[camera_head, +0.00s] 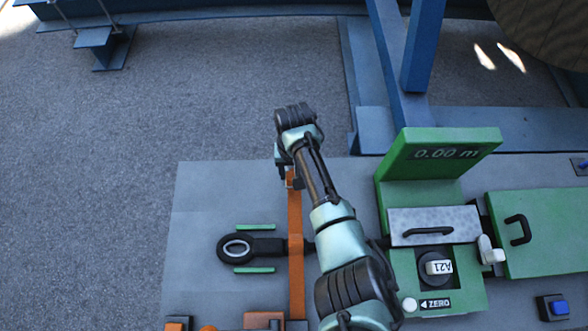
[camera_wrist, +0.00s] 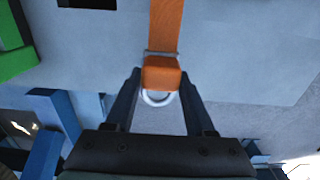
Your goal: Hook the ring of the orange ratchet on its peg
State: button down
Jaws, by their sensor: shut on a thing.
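In the wrist view, my gripper (camera_wrist: 160,74) is shut on the orange end block (camera_wrist: 161,73) of the strap. A pale metal ring (camera_wrist: 158,98) sticks out of this block between my fingers. The orange strap (camera_head: 295,260) runs from my gripper to the table's near edge, where an orange ratchet part (camera_head: 263,320) is partly cut off. The strap crosses over a black arm with an eye (camera_head: 237,248). I cannot make out the peg for the ring.
Two green bars (camera_head: 255,227) flank the black eye on the grey table (camera_head: 200,210). A green meter (camera_head: 440,150) reading 0.00 m stands right of my arm, beside a metal-lidded housing (camera_head: 433,218). A blue steel frame (camera_head: 425,45) rises behind. Grey ground lies open at left.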

jog(key=shift+f+b, duration=1.55)
jog(key=shift+f, duration=0.6)
dwell(1.8)
jog(key=shift+c, duration=0.9)
grip_release()
notch_tip(320, 180, up, 13)
jog(key=shift+w, duration=0.1)
